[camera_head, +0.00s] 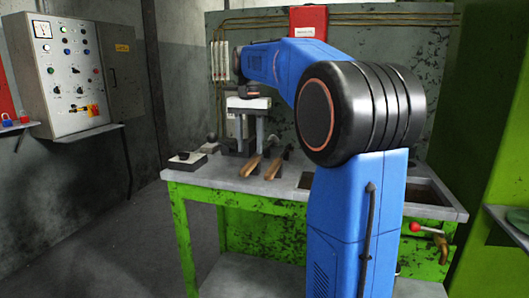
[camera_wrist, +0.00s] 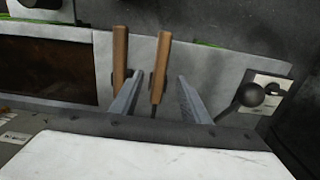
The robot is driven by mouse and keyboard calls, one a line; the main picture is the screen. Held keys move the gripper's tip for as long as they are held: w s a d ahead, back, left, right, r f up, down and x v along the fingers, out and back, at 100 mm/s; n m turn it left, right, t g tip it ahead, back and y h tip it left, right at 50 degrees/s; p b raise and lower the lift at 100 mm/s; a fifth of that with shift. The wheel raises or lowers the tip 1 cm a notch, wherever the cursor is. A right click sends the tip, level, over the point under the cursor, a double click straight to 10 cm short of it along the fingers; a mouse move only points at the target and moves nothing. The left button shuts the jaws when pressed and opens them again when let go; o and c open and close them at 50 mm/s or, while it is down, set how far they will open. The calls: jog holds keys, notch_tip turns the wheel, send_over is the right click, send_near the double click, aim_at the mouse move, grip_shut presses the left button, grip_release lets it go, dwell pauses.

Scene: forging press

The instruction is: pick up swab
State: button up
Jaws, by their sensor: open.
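Two tools with wooden handles lie on the bench top. In the head view they are a left one (camera_head: 252,166) and a right one (camera_head: 273,167); in the wrist view they appear swapped, at right (camera_wrist: 160,66) and left (camera_wrist: 120,57). A dark ball on a stem (camera_wrist: 250,95) lies farther right in the wrist view. I cannot tell for certain which is the swab. My gripper (camera_wrist: 161,78) is open and empty, pointing down at the bench. The right handle in the wrist view shows between its fingers; contact is not visible.
A grey-topped bench with a green frame (camera_head: 225,190) carries everything. A white plate with a black knob (camera_head: 186,158) sits at its left corner. A dark recessed tray (camera_wrist: 45,70) lies left in the wrist view.

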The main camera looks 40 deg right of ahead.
aim_at(251, 162)
jog(key=shift+w+d+f, duration=0.1)
jog(key=shift+f, duration=1.2)
jog(key=shift+w+d+f, duration=0.1)
jog(key=shift+f, duration=1.2)
grip_shut()
